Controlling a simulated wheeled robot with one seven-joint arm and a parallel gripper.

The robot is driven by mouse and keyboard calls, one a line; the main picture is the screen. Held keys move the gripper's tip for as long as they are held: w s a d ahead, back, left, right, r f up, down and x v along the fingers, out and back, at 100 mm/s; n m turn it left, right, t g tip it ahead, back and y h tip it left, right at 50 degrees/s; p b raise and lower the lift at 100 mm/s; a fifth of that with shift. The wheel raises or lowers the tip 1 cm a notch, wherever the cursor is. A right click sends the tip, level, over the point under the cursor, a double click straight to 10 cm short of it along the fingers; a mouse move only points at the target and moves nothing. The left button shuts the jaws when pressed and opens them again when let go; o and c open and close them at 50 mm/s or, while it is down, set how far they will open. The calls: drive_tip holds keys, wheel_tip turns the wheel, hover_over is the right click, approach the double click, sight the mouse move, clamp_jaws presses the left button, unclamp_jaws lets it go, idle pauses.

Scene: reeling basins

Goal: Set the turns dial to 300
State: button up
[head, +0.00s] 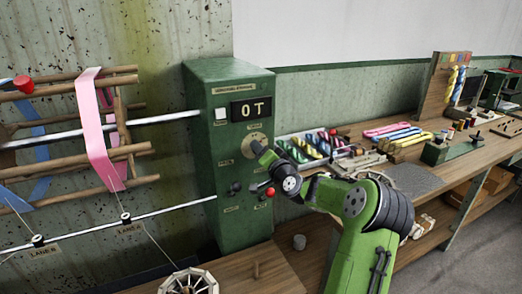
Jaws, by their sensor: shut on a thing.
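The turns dial (246,146) is a round tan plate on the front of a green control box (225,160). The black display (251,109) above it reads "0 T". My gripper (258,148) reaches in from the right and is shut on the dial's knob, its tip against the box front. The knob itself and the right part of the dial are hidden behind the gripper. Dial markings are too small to read.
A white button (221,114) sits left of the display. A black knob (235,187) and a red-ended lever (269,192) sit below the dial, close under my wrist. Wooden reels with pink ribbon (92,130) stand left; a workbench with coloured skeins (390,131) runs right.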

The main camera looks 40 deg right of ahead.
idle(0.5)
drive_tip(key=o, duration=1.1)
drive_tip(key=shift+c, duration=0.2)
drive_tip(key=b+v, duration=0.1)
drive_tip(key=v, duration=1.4)
drive_tip(key=shift+s+a+b, duration=0.2)
drive_tip(key=shift+s+b, duration=0.15)
